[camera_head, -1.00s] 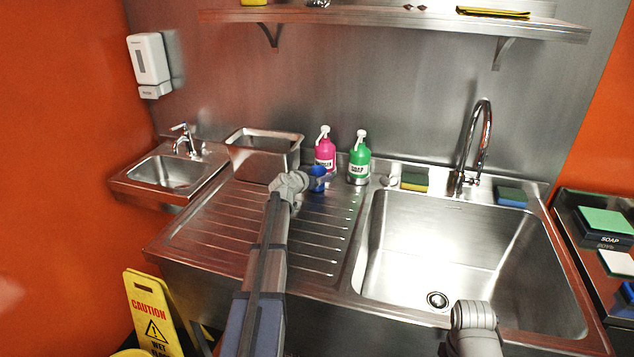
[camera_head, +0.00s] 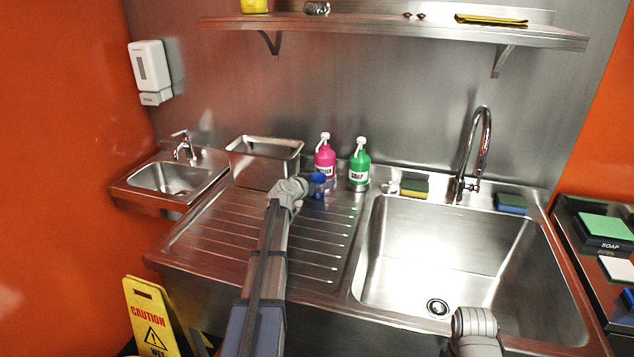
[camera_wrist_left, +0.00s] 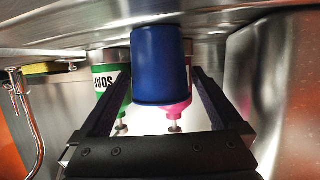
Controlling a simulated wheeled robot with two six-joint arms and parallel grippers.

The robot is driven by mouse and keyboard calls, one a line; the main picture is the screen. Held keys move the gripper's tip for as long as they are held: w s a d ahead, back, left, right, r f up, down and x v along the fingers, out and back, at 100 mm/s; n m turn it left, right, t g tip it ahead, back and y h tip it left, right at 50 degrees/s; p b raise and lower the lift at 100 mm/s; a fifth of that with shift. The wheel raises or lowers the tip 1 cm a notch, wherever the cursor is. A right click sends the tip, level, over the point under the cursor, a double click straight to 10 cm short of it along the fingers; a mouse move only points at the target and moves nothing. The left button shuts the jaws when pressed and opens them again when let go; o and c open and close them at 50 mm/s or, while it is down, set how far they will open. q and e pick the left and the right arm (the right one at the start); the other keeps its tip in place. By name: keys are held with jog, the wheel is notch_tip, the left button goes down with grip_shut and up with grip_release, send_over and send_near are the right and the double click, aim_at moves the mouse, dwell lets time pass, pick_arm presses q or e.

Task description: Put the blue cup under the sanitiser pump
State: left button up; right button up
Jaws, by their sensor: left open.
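The blue cup (camera_head: 319,184) stands on the ribbed drainboard (camera_head: 215,235), just in front of the pink pump bottle (camera_head: 324,158), whose label is partly hidden. My left gripper (camera_head: 309,187) is at the cup, open, with its fingers on either side of it. In the left wrist view, which is upside down, the cup (camera_wrist_left: 158,62) sits between the two fingers and covers much of the pink bottle (camera_wrist_left: 176,110). Whether the cup is directly below the pump spout, I cannot tell.
A green soap pump bottle (camera_head: 359,165) stands right of the pink one. A steel tub (camera_head: 262,170) is at the back left. Right are a sponge (camera_head: 414,187), a faucet (camera_head: 480,150) and the large sink basin (camera_head: 450,245). The front drainboard is clear.

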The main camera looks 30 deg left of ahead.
pick_arm(q)
jog(key=p+v, duration=0.3)
jog(key=v, duration=0.8)
jog(key=shift+r+p, duration=0.1)
jog(key=shift+p, duration=0.25)
jog(key=shift+s+r, duration=0.1)
jog(key=shift+s, duration=0.3)
